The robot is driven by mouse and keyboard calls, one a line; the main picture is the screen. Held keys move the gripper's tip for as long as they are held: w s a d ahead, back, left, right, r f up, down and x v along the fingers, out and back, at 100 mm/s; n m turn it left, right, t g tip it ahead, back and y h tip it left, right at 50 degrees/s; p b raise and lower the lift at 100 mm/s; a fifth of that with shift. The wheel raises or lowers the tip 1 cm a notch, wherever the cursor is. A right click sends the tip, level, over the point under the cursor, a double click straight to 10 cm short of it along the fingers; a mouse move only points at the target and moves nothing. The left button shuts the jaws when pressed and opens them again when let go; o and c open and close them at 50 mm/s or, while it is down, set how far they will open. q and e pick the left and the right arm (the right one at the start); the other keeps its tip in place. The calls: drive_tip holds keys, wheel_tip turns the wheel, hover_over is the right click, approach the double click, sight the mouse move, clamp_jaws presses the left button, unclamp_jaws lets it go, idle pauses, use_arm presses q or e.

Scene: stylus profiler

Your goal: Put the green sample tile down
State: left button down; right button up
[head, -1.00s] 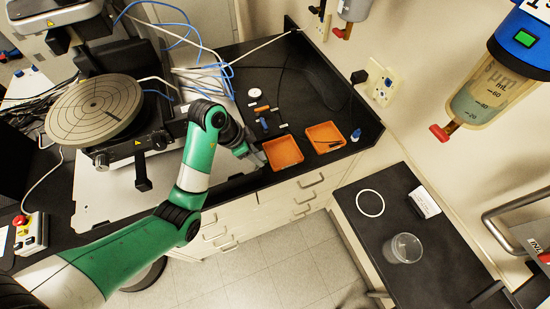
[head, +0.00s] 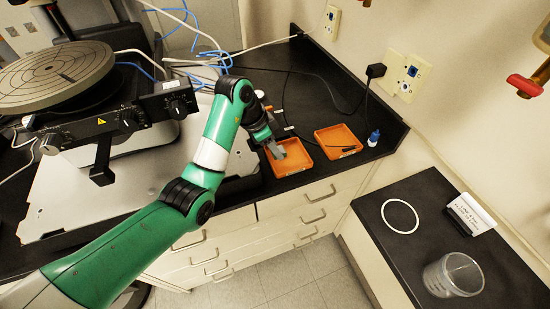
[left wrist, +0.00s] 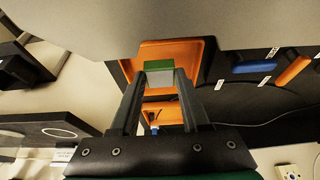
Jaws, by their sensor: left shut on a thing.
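My left gripper (head: 274,146) reaches in over the left orange tray (head: 303,163) on the black bench. It is shut on the green sample tile (left wrist: 158,66), which shows as a green edge between the fingertips (left wrist: 160,80) in the left wrist view. In that view the orange tray (left wrist: 205,52) lies behind the tile. I cannot tell whether the tile touches the tray floor. In the head view the tile is small and partly hidden by the fingers. My right gripper is not in view.
A lower black table (head: 420,205) holds a clear beaker (head: 452,275) and a white ring (head: 400,216).

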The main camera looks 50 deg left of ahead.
use_arm(q)
wheel_tip(320, 180, down, 3)
drive_tip(key=shift+w+b, duration=0.1)
drive_tip(key=shift+b, duration=0.45)
drive_tip(key=shift+f, duration=0.25)
drive_tip(key=shift+r, duration=0.1)
drive_tip(key=c, duration=0.8)
unclamp_jaws()
drive_tip(key=shift+f, duration=0.2)
drive_tip(key=shift+c, duration=0.2)
drive_tip(key=o, duration=0.5)
drive_tip(key=shift+c, duration=0.2)
